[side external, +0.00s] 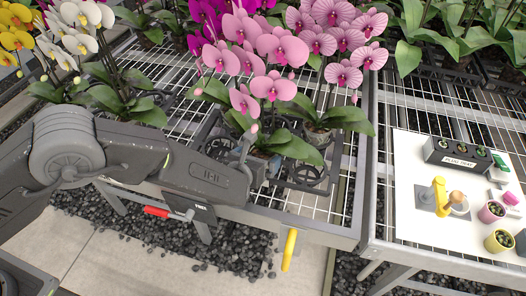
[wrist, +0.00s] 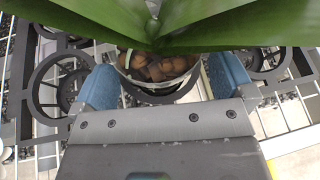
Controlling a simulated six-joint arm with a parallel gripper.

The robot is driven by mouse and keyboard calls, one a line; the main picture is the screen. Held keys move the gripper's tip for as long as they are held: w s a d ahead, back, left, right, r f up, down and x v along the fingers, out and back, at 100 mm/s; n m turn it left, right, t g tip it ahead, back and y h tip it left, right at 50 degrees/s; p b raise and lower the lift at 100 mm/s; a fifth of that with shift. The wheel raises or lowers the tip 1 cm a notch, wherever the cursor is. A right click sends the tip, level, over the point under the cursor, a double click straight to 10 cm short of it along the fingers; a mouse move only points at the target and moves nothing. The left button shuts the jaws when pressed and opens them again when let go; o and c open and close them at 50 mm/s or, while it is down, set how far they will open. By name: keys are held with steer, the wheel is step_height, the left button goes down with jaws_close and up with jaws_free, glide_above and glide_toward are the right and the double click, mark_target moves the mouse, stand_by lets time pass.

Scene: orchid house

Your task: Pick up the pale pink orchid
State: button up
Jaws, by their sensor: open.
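The pink orchid (side external: 272,88) with plain pink flowers stands upright in the black tray, at the front of the wire bench. In the wrist view its green leaves (wrist: 230,28) spread across the top, above a pale pot with brown bark (wrist: 160,68). My gripper (wrist: 163,80) is open, with a blue-padded finger on each side of the pot. I cannot tell whether either pad touches it. In the side view my gripper (side external: 257,160) is low at the pot, under the leaves, which partly hide the fingers and pot.
A pink orchid with striped petals (side external: 342,75) stands close behind to the right. White and yellow orchids (side external: 85,45) are at left. The black tray (side external: 335,160) has empty rings beside the pot. A white board (side external: 415,215) with small pots and tools lies on the right bench.

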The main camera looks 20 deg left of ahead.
mark_target(263, 141)
steer(key=shift+x, duration=1.3)
steer(key=shift+f, duration=0.1)
steer(key=shift+a, duration=0.1)
steer(key=shift+s+f, duration=0.15)
steer(key=c, duration=1)
steer(key=shift+o, duration=0.2)
step_height(263, 141, up, 10)
steer(key=shift+f, duration=0.1)
steer(key=shift+w+d+f+n+y, duration=0.25)
steer(key=shift+d+f+n+y, duration=0.15)
steer(key=shift+n+y, duration=0.4)
steer(key=shift+s+f+n+y, duration=0.15)
steer(key=shift+f+n+y, duration=0.4)
steer(key=shift+f+y, duration=0.15)
steer(key=shift+s+f+n+y, duration=0.2)
steer(key=shift+f+n+y, duration=0.35)
steer(key=shift+f+y, duration=0.15)
steer(key=shift+f, duration=2.05)
